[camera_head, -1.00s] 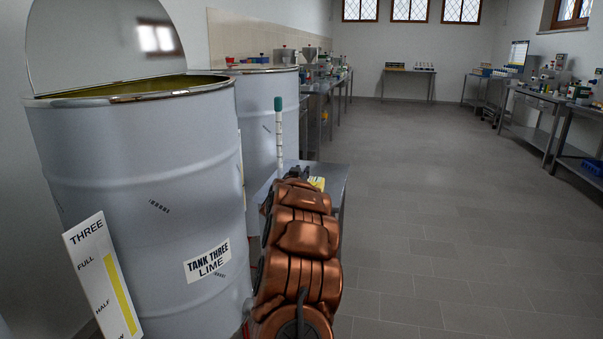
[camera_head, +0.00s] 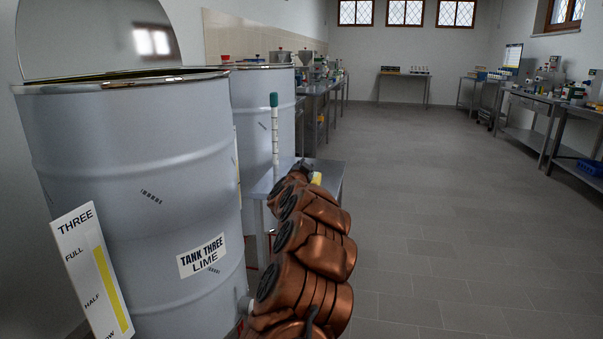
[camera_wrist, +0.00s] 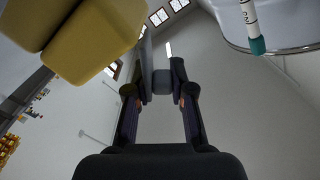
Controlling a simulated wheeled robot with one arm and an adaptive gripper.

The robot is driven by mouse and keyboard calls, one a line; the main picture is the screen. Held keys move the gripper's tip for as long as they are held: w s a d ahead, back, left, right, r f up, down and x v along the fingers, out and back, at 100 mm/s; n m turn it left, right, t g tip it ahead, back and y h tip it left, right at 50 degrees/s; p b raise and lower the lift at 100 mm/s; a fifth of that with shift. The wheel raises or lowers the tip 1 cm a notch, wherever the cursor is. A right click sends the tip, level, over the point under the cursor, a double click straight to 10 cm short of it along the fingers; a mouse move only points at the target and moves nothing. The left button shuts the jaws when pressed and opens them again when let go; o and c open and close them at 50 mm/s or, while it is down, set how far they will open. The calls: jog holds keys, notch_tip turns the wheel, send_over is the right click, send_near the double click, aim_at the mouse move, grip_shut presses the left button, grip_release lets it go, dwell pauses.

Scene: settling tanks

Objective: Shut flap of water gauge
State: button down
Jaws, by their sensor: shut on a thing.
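My gripper (camera_wrist: 160,95) is shut on a small grey piece (camera_wrist: 162,82) in the middle of the wrist view. I cannot tell for sure if this piece is the water gauge's flap. A yellow block (camera_wrist: 95,38) with a dark seam is large and close at the upper left of that view, beside my gripper. A small yellow thing (camera_head: 316,179), perhaps the same, shows past my arm at the steel table in the head view. My arm hides most of it. No water gauge or flap can be made out clearly.
Tank three (camera_head: 130,150), a grey drum with its lid raised, stands at the left with a level board (camera_head: 90,270). A second drum (camera_head: 265,115) stands behind. A green-capped striped rod (camera_head: 274,130) rises by the steel table (camera_head: 332,172). The floor at right is clear.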

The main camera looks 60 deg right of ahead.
jog(key=m+b, duration=0.1)
jog(key=s+m+b, duration=0.1)
jog(key=m, duration=0.1)
jog(key=f+m+b, duration=0.1)
jog(key=shift+s+d, duration=0.25)
jog(key=shift+d, duration=0.05)
jog(key=shift+s+d+f+m+b, duration=0.15)
jog(key=shift+m+b, duration=0.3)
jog(key=shift+m, duration=0.25)
jog(key=shift+s+f+m+b, duration=0.15)
jog(key=shift+m+b, duration=0.3)
jog(key=shift+m, duration=0.25)
jog(key=shift+r, duration=0.1)
jog(key=c, duration=1.1)
grip_release()
jog(key=shift+s, duration=0.1)
